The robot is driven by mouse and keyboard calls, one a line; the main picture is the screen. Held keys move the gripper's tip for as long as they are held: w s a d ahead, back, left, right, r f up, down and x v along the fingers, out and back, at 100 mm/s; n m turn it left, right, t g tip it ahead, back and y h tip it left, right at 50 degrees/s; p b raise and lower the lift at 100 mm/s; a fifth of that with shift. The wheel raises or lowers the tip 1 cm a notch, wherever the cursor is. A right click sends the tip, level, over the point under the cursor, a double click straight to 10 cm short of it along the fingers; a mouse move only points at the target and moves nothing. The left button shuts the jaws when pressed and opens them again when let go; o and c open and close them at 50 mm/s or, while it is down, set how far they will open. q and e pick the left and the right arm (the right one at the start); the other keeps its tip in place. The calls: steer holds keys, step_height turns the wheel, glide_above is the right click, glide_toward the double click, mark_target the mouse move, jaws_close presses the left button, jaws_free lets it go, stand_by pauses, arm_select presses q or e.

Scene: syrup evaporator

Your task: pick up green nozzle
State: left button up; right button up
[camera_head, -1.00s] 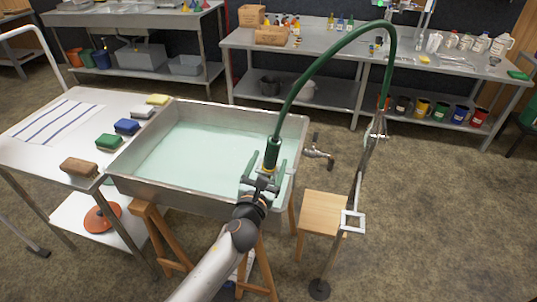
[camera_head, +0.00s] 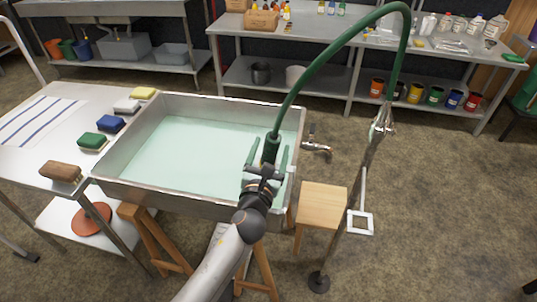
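The green nozzle (camera_head: 271,148) hangs at the end of a dark green hose (camera_head: 335,52), which arches over the right side of a steel basin. My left gripper (camera_head: 268,152) is open, with one greenish finger on each side of the nozzle's lower part. Gaps show between the fingers and the nozzle, so it does not look gripped. The nozzle's lower tip is partly hidden by the gripper. My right gripper is not in view.
The basin (camera_head: 115,183) holds pale green liquid. A tap (camera_head: 316,146) sticks out on its right, above a wooden stool (camera_head: 322,205). A metal stand (camera_head: 352,205) rises further right. A side table (camera_head: 40,165) with brushes and sponges adjoins the left.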

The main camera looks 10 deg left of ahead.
arm_select(q)
jaws_close()
stand_by(0.4)
steer(key=shift+r, duration=0.1)
step_height(320, 180, up, 10)
steer(key=p, duration=0.4)
steer(key=shift+r+p, duration=0.15)
steer(key=shift+p, duration=0.4)
steer(key=shift+n+g+p, duration=0.3)
steer(key=shift+n+p, duration=0.1)
steer(key=shift+n+g, duration=0.5)
